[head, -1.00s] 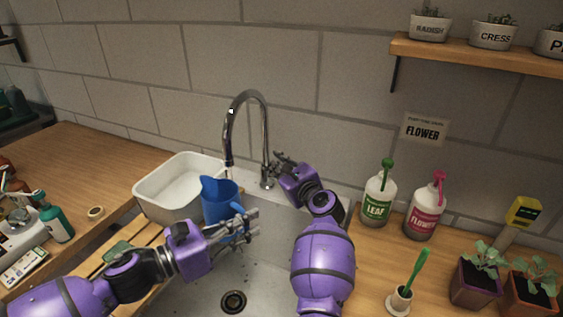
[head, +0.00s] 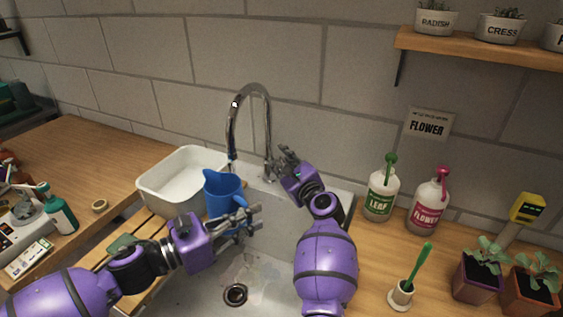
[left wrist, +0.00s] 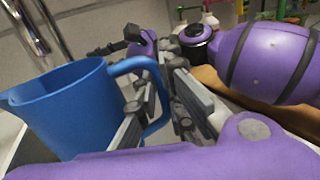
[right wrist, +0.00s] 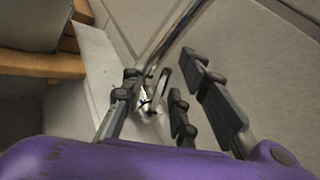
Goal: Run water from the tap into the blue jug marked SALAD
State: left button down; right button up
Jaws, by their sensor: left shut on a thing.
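My left gripper (head: 243,217) is shut on the jug's handle; the left wrist view shows the blue handle (left wrist: 152,82) at the fingers. My right gripper (head: 284,164) is beside the tap's base, fingers apart. In the right wrist view, the tap's lever (right wrist: 163,82) shows between or beyond these fingers; contact is unclear. I cannot tell whether water runs, and the jug's inside is hidden.
The sink (head: 275,240) has a drain (head: 236,295) below the jug. A white tub (head: 170,192) stands close behind and left of the jug. Right of the sink are the LEAF bottle (head: 381,195), the FLOWER bottle (head: 428,206) and potted seedlings (head: 478,275).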

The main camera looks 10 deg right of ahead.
jog(key=v, duration=1.2)
jog(key=shift+r, duration=0.1)
pick_arm(q)
jog(key=w+d, duration=0.2)
jog(key=w, duration=0.5)
jog(key=shift+w+d, duration=0.3)
jog(key=shift+d, duration=0.1)
dwell(1.0)
